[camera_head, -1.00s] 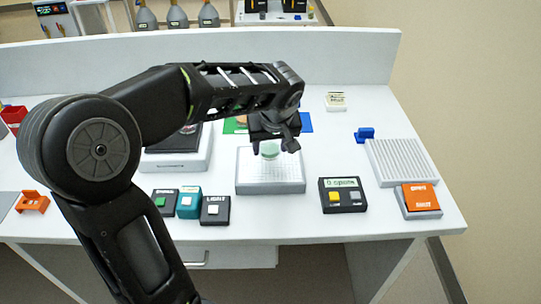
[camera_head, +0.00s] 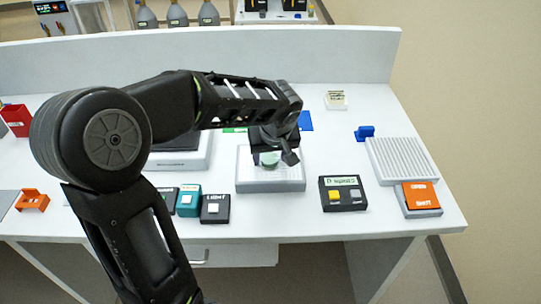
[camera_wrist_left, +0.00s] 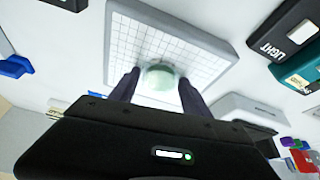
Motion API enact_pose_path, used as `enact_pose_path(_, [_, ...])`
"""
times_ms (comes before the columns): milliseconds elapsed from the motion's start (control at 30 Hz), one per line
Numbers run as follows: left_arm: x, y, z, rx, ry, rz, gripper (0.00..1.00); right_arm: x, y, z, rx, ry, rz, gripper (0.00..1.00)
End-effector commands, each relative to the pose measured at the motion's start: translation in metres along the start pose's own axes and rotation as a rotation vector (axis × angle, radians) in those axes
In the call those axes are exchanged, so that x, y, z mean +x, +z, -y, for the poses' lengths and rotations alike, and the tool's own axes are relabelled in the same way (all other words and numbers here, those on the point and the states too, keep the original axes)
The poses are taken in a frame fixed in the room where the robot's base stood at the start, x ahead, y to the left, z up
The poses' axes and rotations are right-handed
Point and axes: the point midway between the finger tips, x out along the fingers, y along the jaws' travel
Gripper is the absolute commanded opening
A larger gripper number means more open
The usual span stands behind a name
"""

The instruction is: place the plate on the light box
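The plate (camera_head: 268,159), a small round pale-green dish, is held in my left gripper (camera_head: 270,156). The wrist view shows the plate (camera_wrist_left: 160,77) between the two dark fingers (camera_wrist_left: 159,88), which are shut on its sides. The light box (camera_head: 258,184), a white slab with a grid on top, lies directly below; its gridded face also fills the top of the wrist view (camera_wrist_left: 135,38). I cannot tell whether the plate touches the grid or hovers just over it. The gripper hides the far part of the box in the head view. My right gripper is not in view.
Button boxes stand left of the light box, including a black one labelled LIGHT (camera_head: 215,209). A counter with a display (camera_head: 343,194) stands right. A ribbed white rack (camera_head: 402,160) and an orange-topped box (camera_head: 420,197) are farther right. The table between is clear.

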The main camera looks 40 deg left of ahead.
Motion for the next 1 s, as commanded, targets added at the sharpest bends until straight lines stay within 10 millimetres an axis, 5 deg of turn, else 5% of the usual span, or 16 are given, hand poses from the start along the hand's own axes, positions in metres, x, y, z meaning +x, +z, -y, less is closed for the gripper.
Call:
enact_pose_path(200, [-0.001, 0.000, 0.000, 0.000, 0.000, 0.000, 0.74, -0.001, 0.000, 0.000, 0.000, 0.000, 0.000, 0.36])
enact_pose_path(633, [-0.007, -0.002, 0.000, -0.001, 0.001, -0.002, 0.75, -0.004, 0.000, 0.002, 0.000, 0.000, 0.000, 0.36])
enact_pose_path(1000, [-0.075, -0.002, -0.001, -0.002, 0.004, -0.005, 0.75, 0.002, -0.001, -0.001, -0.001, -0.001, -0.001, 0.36])
